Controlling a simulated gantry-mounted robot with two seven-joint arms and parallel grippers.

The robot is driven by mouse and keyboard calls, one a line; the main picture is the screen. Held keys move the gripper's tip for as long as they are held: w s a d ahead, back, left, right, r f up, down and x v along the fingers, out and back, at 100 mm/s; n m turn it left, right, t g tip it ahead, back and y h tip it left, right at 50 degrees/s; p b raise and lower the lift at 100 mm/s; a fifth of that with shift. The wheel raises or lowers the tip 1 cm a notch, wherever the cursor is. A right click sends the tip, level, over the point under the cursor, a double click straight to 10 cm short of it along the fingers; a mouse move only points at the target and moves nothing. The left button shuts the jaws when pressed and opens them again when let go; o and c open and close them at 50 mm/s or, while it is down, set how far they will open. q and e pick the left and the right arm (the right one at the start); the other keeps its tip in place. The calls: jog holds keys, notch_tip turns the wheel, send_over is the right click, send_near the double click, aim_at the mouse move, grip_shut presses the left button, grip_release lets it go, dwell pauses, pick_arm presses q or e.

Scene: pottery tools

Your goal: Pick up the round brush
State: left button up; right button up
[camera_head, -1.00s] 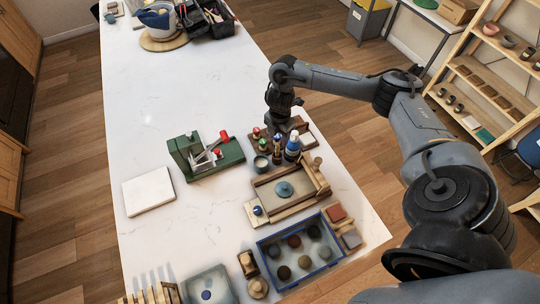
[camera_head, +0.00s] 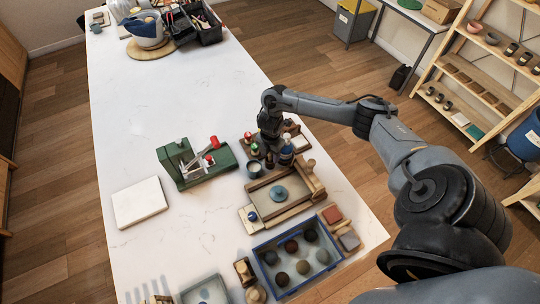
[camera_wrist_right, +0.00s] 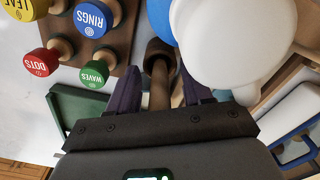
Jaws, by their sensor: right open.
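In the right wrist view a slim brown handle with a wider dark-brown end (camera_wrist_right: 160,62) stands between my right gripper's fingers (camera_wrist_right: 160,92); I cannot tell whether it is the round brush. The fingers are apart, one on each side of it, with visible gaps. In the head view my right gripper (camera_head: 270,152) is low over the tool rack (camera_head: 248,153) and hides part of it. No thing is clearly recognisable as the round brush in the head view. My left gripper is not in view.
Stamps with red (camera_wrist_right: 42,62), blue (camera_wrist_right: 92,18) and green (camera_wrist_right: 94,74) tops stand left of the fingers. A large white rounded object (camera_wrist_right: 235,45) is close on the right. A green press (camera_head: 205,165) and wooden tray (camera_head: 285,195) are nearby.

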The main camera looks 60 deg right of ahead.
jog(key=c, duration=0.9)
